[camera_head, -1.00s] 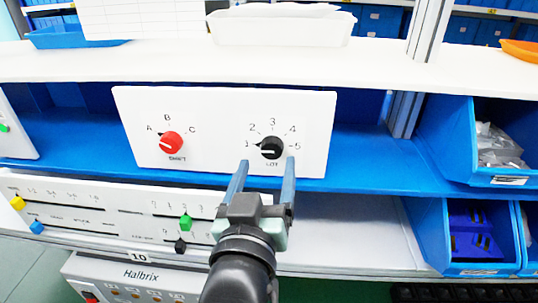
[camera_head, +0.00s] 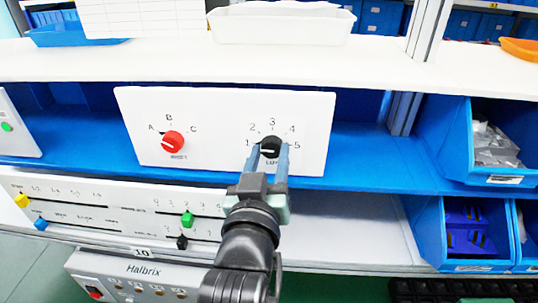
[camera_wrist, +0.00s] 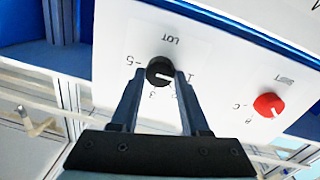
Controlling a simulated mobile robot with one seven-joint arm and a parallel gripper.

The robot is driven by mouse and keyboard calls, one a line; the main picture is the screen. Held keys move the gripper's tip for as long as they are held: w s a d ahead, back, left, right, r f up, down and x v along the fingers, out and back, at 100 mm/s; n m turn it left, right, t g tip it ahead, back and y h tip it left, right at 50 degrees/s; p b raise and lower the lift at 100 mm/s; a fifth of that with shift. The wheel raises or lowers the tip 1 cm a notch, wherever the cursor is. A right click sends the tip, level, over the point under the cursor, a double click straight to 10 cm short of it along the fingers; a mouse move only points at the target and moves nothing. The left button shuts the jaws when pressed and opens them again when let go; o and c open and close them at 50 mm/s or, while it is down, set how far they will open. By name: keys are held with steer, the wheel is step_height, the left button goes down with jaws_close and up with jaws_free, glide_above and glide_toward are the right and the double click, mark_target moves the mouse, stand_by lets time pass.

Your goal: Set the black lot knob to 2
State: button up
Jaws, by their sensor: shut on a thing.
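The black lot knob (camera_head: 270,146) is on the right of a white panel (camera_head: 220,110), inside a dial marked 1 to 5. Its white line points left, at or close to 1. My gripper (camera_head: 269,152) has one finger on either side of the knob and is shut on it. In the wrist view the knob (camera_wrist: 160,69) sits between my fingertips (camera_wrist: 162,76), its white line toward the 1. The fingers hide part of the lot label in the head view.
A red knob (camera_head: 173,142) with marks A, B and C is on the same panel, left of the black one. A slider panel (camera_head: 100,215) lies below left. Blue bins (camera_head: 450,145) stand at the right. A white shelf (camera_head: 300,63) runs above.

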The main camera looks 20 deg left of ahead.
jaws_close()
steer(key=m+b, duration=0.1)
steer(key=m, duration=0.7)
steer(key=shift+d, duration=0.15)
steer(key=shift+m+g, duration=0.3)
steer(key=shift+m, duration=0.1)
stand_by(0.3)
steer(key=o, duration=1)
jaws_free()
